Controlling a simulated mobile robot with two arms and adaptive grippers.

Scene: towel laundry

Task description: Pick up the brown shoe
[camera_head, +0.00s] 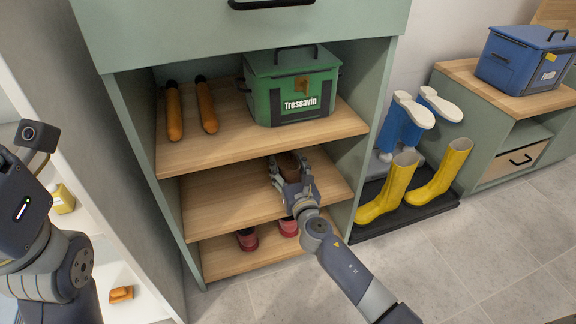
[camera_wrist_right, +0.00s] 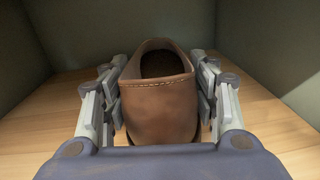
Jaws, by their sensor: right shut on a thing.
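The brown shoe (camera_wrist_right: 160,105) fills the middle of the right wrist view, its rounded closed end towards the camera and its dark opening behind. In the head view the shoe (camera_head: 289,160) is on the middle shelf, partly hidden by my right gripper (camera_head: 290,170). My right gripper's two fingers (camera_wrist_right: 160,100) press on both sides of the shoe. I cannot tell whether the shoe is clear of the shelf. Only part of my left arm shows at the left edge; its gripper is out of view.
The middle shelf (camera_head: 215,200) lies under a shelf holding a green box (camera_head: 290,88) and two orange-brown items (camera_head: 190,108). Red shoes (camera_head: 247,240) sit on the bottom shelf. Yellow boots (camera_head: 410,185) stand on a dark tray (camera_head: 430,208) to the right. Floor in front is clear.

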